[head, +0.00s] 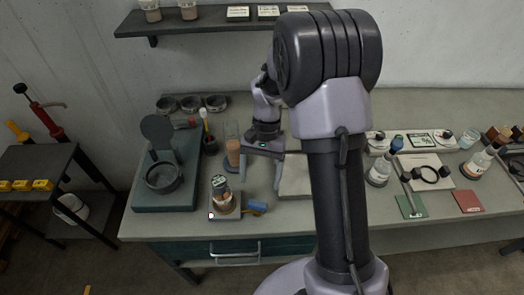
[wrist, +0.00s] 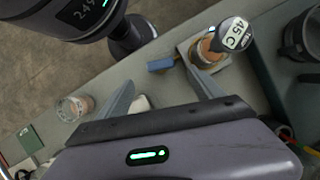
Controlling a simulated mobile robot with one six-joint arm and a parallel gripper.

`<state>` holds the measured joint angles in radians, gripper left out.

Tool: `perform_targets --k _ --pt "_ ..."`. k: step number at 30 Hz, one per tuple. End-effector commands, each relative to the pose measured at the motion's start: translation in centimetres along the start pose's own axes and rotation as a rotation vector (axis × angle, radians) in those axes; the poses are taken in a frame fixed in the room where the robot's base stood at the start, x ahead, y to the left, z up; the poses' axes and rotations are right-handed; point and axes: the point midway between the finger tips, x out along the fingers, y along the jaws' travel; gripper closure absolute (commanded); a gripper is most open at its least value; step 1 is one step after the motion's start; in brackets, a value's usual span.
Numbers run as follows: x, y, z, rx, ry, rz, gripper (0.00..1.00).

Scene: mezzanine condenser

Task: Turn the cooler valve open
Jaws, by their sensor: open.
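A small blue block-like handle (head: 256,207), which may be the cooler valve, sticks out to the right of a small pale stand (head: 226,214) near the table's front edge. On that stand is a jar of brownish liquid (head: 224,203) with a round dial on top. In the wrist view the dial (wrist: 235,34) reads 45 C, and the blue handle (wrist: 160,64) lies left of the jar. My gripper (head: 262,172) is open and empty, pointing down above the table, behind and above the blue handle. Its two fingers are apart in the wrist view (wrist: 160,92) and touch nothing visible.
A dark green stand with a round pan (head: 163,176) is at left. A tall glass cylinder (head: 232,150) stands just left of my gripper. A pale board (head: 295,176) lies to its right. Bottles and a ring device (head: 428,174) are further right.

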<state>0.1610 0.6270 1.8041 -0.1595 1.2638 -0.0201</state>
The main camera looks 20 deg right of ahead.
Motion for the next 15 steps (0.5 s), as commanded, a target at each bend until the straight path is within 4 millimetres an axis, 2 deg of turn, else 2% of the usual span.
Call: perform_targets --k 1,6,10,15 --pt "-2.2 0.0 0.1 0.001 0.003 -0.003 0.24" --pt "-6.7 0.0 0.1 0.001 0.002 -0.002 0.24" --pt "-8.5 0.0 0.1 0.001 0.000 -0.001 0.24" --pt "-9.1 0.0 0.0 0.000 -0.001 0.000 0.24"
